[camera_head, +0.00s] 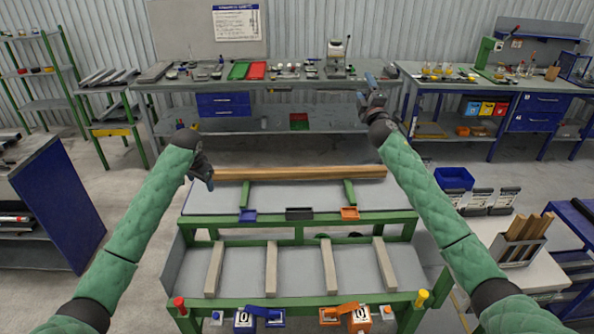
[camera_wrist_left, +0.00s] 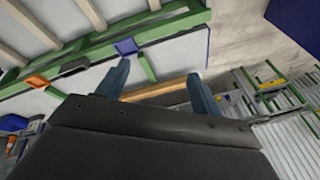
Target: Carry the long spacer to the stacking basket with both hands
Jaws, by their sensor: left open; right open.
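The long spacer (camera_head: 300,173), a brown wooden beam, lies crosswise on green supports at the far side of the runout table (camera_head: 212,201). My left gripper (camera_head: 206,176) is open at the beam's left end. In the left wrist view, the spacer (camera_wrist_left: 165,89) shows between the two spread blue fingers of my left gripper (camera_wrist_left: 158,88); I cannot tell whether they touch it. My right gripper (camera_head: 367,92) is open and empty, raised above and beyond the beam's right end. A green-framed grey tray with pale crossbars (camera_head: 330,268), possibly the stacking basket, stands nearest me.
Small blue (camera_head: 248,215), black and orange bins line the table's front edge. A holder with wooden pieces (camera_head: 520,240) stands at right, near a blue bin (camera_head: 453,178). A cluttered workbench (camera_head: 250,84) runs along the back. A blue-sided cabinet (camera_head: 60,205) stands at left.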

